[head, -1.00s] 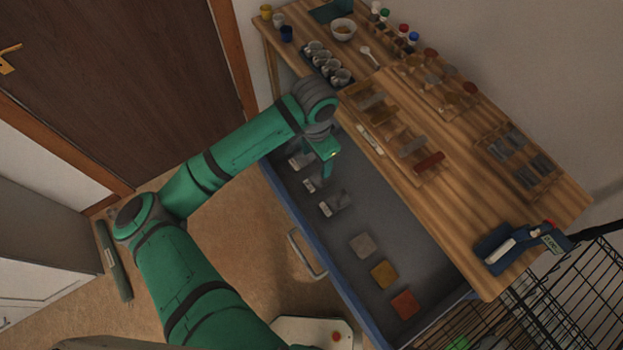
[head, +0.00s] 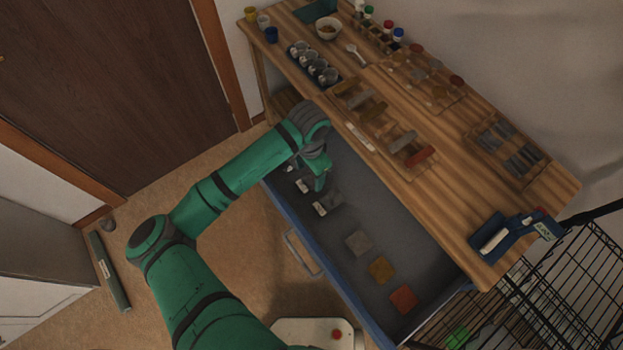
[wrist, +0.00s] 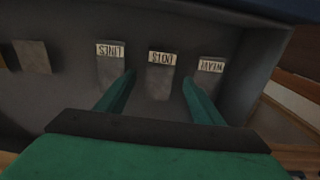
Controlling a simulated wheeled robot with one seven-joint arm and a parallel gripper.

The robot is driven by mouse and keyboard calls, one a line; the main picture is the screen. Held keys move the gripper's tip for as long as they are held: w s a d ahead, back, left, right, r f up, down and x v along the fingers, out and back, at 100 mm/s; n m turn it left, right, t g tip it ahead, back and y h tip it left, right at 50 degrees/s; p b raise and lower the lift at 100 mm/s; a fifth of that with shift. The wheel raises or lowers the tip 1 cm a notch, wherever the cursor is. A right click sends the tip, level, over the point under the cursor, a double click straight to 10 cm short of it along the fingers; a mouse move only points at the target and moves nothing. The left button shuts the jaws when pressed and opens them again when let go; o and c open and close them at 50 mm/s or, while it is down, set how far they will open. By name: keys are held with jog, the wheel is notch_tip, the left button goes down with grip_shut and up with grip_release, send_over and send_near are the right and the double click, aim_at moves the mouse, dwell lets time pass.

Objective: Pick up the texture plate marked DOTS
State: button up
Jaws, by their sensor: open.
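The DOTS plate (wrist: 159,84) is a grey slab with a pale label, upside down in the wrist view. It lies in the open drawer between the LINES plate (wrist: 111,70) and the WEAVE plate (wrist: 209,72). In the head view the DOTS plate (head: 303,186) is partly hidden by my gripper (head: 318,184). In the wrist view my gripper (wrist: 158,76) is open and empty, its fingertips on either side of the DOTS plate in the picture. The height left above the plate is hard to tell.
The blue-fronted drawer (head: 345,297) also holds a grey plate (head: 358,242), an ochre plate (head: 381,269) and an orange-red plate (head: 404,298). The wooden tabletop (head: 450,210) overhangs the drawer's far side. A wire rack (head: 560,285) stands at right.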

notch_tip(320, 180, down, 2)
jog(key=shift+f, duration=0.1)
jog(key=c, duration=1.2)
jog(key=shift+o, duration=0.2)
